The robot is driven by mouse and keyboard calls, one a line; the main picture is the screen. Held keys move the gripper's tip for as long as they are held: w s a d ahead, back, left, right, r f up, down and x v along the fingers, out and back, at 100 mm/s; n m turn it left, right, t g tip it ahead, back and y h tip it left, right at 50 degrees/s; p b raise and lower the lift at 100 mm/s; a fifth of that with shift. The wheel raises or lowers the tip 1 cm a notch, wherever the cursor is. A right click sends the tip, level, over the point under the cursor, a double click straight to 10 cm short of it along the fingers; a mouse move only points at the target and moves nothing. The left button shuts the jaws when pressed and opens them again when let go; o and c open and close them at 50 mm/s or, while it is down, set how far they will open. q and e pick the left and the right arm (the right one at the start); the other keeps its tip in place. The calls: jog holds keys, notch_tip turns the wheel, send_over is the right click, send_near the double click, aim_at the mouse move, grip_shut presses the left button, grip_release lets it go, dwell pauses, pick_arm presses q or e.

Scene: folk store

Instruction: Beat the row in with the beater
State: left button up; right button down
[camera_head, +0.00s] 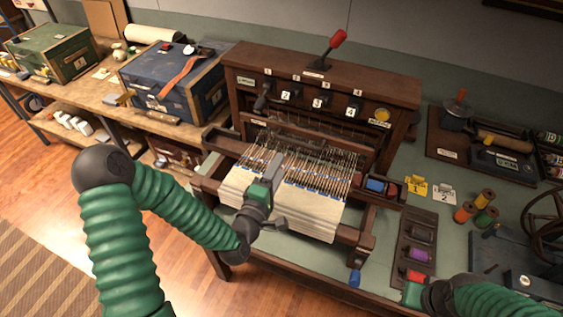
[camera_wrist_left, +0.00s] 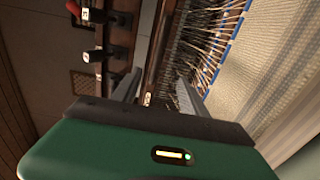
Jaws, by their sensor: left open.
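The loom (camera_head: 320,75) is a dark wooden frame with pale warp threads (camera_head: 318,172) and cream woven cloth (camera_head: 285,207) in front. A blue line of weft runs across the threads. A dark wooden crossbar (camera_head: 312,135), which may be the beater, spans the frame behind the threads. My left gripper (camera_head: 271,172) is open above the left part of the cloth and threads. In the left wrist view its two fingers (camera_wrist_left: 158,88) stand apart, with wood and threads beyond them; nothing is visibly held. My right gripper (camera_head: 415,293) is at the bottom right, partly cut off.
A red-knobbed lever (camera_head: 336,40) rises from the loom top. A shuttle with blue and red (camera_head: 383,187) sits at the loom's right. A spool tray (camera_head: 417,240) and loose spools (camera_head: 476,207) lie further right. A blue chest (camera_head: 180,80) stands on the left bench.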

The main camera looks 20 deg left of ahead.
pick_arm(q)
jog(key=w+d, duration=0.1)
jog(key=w, duration=0.7)
jog(key=shift+w+d+r+b, duration=0.25)
jog(key=shift+w+b, duration=0.1)
jog(key=shift+w, duration=0.05)
jog(key=shift+d, duration=0.1)
jog(key=shift+c, duration=1.3)
jog(key=shift+a, duration=0.2)
grip_shut()
pick_arm(e)
jog(key=shift+s+d+f, duration=0.25)
jog(key=shift+s+d, duration=0.25)
jog(key=shift+s, duration=0.1)
pick_arm(q)
jog(key=shift+s, duration=0.1)
